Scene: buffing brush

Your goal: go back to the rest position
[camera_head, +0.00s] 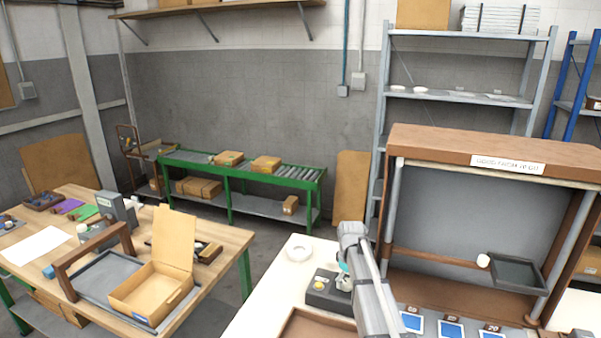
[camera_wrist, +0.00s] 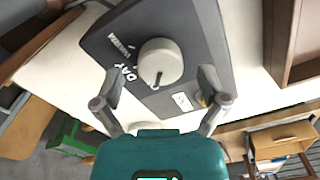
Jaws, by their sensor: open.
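My gripper (camera_wrist: 160,78) is open in the wrist view, its two fingers spread apart with nothing between them touching them. Beyond the fingers is a dark grey box with a round pale knob (camera_wrist: 160,62) and the printed word "DAY". In the head view my arm reaches down over the white table, and the dark box (camera_head: 320,298) lies beneath its end. The fingers are mostly hidden there. I cannot tell how far above the knob they are.
A white roll (camera_head: 299,248) lies on the white table (camera_head: 262,305) near the box. A brown wooden tray (camera_head: 312,325) is in front. A wood-topped booth (camera_head: 480,150) stands to the right, with blue-screened panels (camera_head: 450,330) below. A wooden workbench (camera_head: 215,240) is at left.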

